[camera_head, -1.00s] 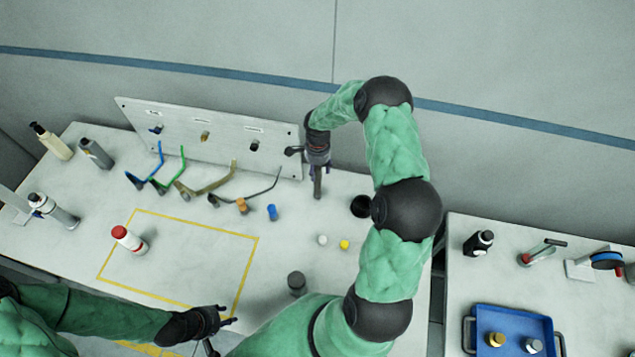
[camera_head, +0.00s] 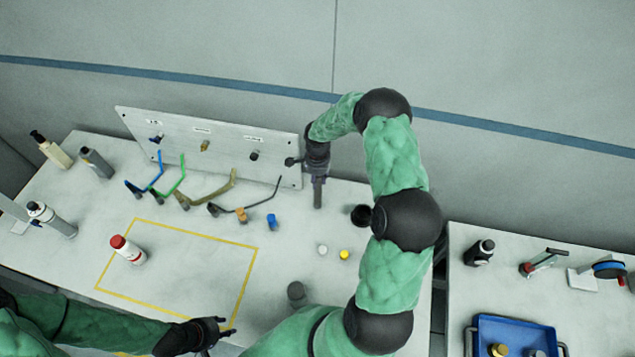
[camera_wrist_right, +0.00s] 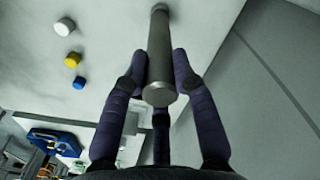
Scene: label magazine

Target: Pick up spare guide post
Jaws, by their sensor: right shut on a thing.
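The guide post is a plain grey cylinder (camera_wrist_right: 158,40), held between the fingers of my right gripper (camera_wrist_right: 160,88) in the right wrist view. In the head view my right gripper (camera_head: 317,165) points down at the right end of the upright board. The post (camera_head: 318,194) hangs below its fingers; I cannot tell whether its lower end touches the table. My left gripper (camera_head: 217,328) is empty with fingers spread, near the front edge of the table by the yellow outline.
The upright white board (camera_head: 220,140) stands behind several coloured bent brackets (camera_head: 205,190). A blue tray (camera_head: 485,325) sits on the right table.

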